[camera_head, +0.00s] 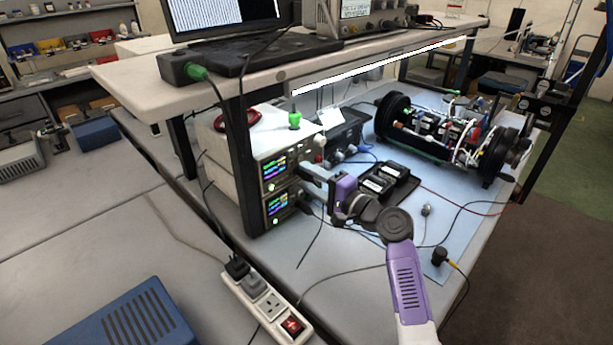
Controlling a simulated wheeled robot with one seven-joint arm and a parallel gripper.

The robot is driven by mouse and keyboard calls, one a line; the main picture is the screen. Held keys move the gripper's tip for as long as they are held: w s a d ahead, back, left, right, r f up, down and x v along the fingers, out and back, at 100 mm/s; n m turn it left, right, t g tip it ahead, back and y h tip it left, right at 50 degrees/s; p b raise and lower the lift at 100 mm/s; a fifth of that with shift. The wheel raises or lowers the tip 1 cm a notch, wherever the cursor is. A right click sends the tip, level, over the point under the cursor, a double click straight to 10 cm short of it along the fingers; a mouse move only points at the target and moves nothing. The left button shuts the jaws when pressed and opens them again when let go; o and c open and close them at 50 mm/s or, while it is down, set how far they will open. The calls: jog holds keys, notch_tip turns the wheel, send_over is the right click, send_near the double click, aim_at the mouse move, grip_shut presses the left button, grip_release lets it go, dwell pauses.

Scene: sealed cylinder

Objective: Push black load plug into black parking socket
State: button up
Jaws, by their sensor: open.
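My gripper (316,183) is at the right front of the stacked power supplies (268,185), pointing left toward their front faces. Its jaws are open, but small in view. I cannot tell whether the black load plug is between the jaws. Thin dark leads run down from the power supply fronts near the gripper. I cannot make out the black parking socket; the gripper and arm hide part of the area. A black round plug-like piece (440,256) on a cable lies at the bench's right front, apart from my gripper.
A black tray with modules (387,182) lies behind my gripper on the blue mat (455,207). An open cylinder assembly (445,130) stands at the back right. A shelf post (236,165) rises left of the supplies. A power strip (265,305) is in front.

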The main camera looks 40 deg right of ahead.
aim_at(313, 180)
grip_shut()
dwell(1.5)
jog(key=shift+s+d, duration=0.15)
jog(key=shift+s, duration=2.85)
